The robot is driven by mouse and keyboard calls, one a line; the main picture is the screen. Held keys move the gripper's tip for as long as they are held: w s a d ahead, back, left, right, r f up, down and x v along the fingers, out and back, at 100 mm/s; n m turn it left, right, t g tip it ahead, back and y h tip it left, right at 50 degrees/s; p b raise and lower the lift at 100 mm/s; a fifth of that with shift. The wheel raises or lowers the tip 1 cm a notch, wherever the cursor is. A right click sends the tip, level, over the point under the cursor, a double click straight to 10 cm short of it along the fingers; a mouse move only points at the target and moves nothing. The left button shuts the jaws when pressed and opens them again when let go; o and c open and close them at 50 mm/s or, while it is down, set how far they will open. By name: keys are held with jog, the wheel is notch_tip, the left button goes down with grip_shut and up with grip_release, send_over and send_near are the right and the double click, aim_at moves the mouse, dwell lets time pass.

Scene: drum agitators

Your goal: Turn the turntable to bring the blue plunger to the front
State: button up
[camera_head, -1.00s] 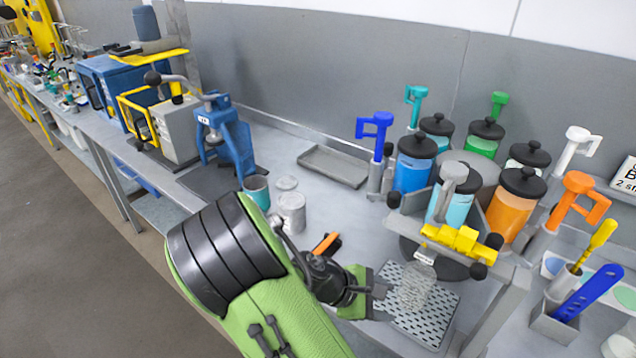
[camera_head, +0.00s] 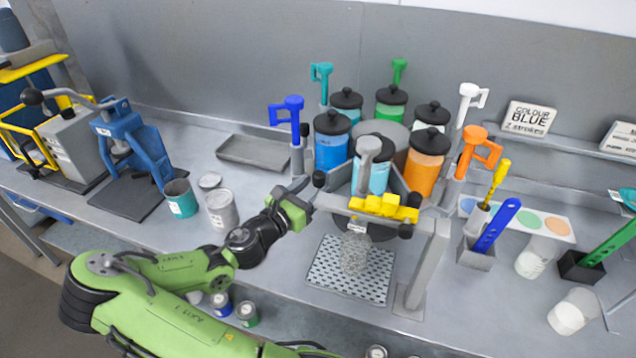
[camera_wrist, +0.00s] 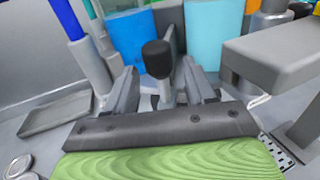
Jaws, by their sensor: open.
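The blue plunger (camera_head: 287,108) stands at the left of the turntable, beside the blue jar (camera_head: 331,150). The turntable carries several lidded jars around a grey drum (camera_head: 383,137). A grey plunger (camera_head: 368,150) and a light blue jar (camera_head: 378,178) are at its front, behind the yellow piece (camera_head: 384,207). A black knob (camera_head: 319,179) on a short grey stem sticks out at the turntable's front left. My gripper (camera_head: 302,190) is open just left of this knob. In the wrist view, the knob (camera_wrist: 157,58) appears between the open fingers (camera_wrist: 161,88); contact is unclear.
A grey post and beam (camera_head: 424,262) stand right of my gripper. Cans (camera_head: 221,209) and an empty grey tray (camera_head: 252,151) lie to the left. A card (camera_head: 531,117) reads "COLOUR BLUE 2 strokes".

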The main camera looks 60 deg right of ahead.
jog(key=d, duration=0.2)
jog(key=shift+s+d, duration=0.25)
jog(key=shift+d, duration=0.15)
grip_shut()
